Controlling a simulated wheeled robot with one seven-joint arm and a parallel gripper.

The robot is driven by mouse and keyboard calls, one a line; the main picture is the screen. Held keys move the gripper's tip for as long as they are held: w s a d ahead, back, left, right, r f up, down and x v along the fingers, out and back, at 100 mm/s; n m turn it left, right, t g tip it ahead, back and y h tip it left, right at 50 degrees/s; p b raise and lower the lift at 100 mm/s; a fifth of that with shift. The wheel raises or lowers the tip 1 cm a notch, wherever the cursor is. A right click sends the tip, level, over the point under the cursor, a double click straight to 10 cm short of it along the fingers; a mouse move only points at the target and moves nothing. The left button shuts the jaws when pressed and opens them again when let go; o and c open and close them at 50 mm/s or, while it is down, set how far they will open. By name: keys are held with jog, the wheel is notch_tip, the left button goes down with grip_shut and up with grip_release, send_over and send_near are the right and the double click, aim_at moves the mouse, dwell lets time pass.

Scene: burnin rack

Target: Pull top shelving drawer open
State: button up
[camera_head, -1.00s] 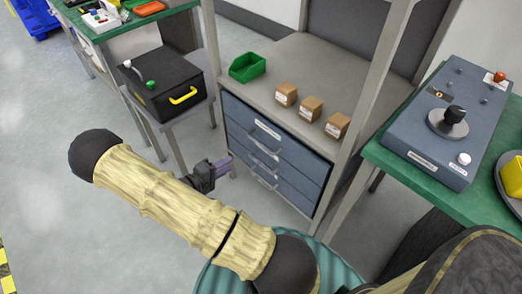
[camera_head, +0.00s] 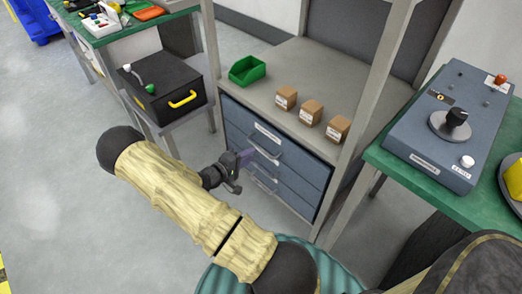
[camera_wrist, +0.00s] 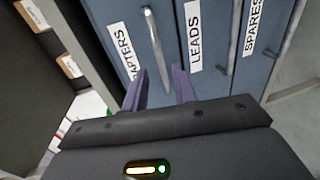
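The shelving unit has a stack of blue drawers with bar handles. The top drawer (camera_head: 300,160) is shut, and in the wrist view the drawer labelled "ADAPTERS" (camera_wrist: 118,12) lies nearest the shelf. Its silver handle (camera_wrist: 153,38) runs toward my fingers in that view. My gripper (camera_head: 246,156) is in front of the drawers, close to the top handle (camera_head: 266,151). In the wrist view my gripper (camera_wrist: 160,70) has its two purple fingers apart, with the handle's lower end showing between them. I cannot tell whether they touch it.
A green bin (camera_head: 247,70) and small brown boxes (camera_head: 311,113) stand on the shelf above. A black box with a yellow handle (camera_head: 165,88) is on a stand to the left. A green bench with a control box (camera_head: 430,140) is at the right. Floor is clear at left.

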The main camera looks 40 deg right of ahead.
aim_at(261, 148)
jog(key=x, duration=0.7)
jog(key=shift+b, duration=0.4)
grip_shut()
